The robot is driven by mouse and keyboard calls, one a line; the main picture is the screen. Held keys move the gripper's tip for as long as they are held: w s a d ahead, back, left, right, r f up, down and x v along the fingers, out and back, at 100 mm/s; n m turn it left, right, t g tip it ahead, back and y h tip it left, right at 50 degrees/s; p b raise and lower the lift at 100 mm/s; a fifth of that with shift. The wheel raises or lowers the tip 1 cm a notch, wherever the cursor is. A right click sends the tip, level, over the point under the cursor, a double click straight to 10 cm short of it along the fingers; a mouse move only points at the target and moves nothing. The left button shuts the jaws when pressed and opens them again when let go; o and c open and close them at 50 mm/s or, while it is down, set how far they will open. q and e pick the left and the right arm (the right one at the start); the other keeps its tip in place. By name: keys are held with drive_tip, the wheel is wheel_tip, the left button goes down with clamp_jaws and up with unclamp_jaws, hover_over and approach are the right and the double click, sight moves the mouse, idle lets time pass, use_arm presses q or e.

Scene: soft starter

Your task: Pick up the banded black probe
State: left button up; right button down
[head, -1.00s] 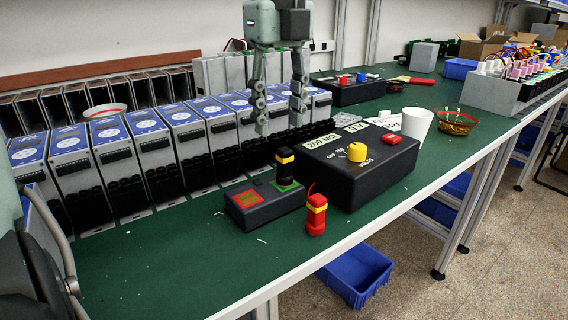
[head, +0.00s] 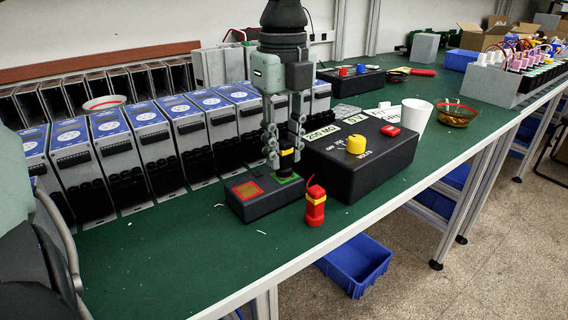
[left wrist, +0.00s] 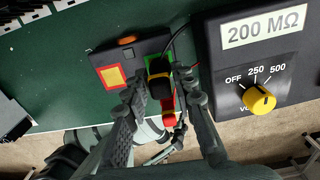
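The banded black probe (head: 286,160), black with a yellow band, stands upright on the green-framed square of a small black block (head: 250,204). In the left wrist view the probe (left wrist: 159,82) shows from above. My left gripper (head: 285,158) points down over it, with its fingers either side of the probe. In the left wrist view my left gripper (left wrist: 160,88) looks open, with narrow gaps seeming to remain beside the probe. The block's red-and-yellow square (head: 247,190) is empty. A red probe with a yellow band (head: 316,207) stands on the bench in front. My right gripper is not in view.
A large black meter box (head: 375,165) with a yellow knob (head: 356,145) stands close to the right of the gripper. A row of blue-topped grey units (head: 118,165) stands behind. A white cup (head: 416,112) is further right. The green bench's front left is mostly clear.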

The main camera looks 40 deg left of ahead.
use_arm(q)
clamp_jaws()
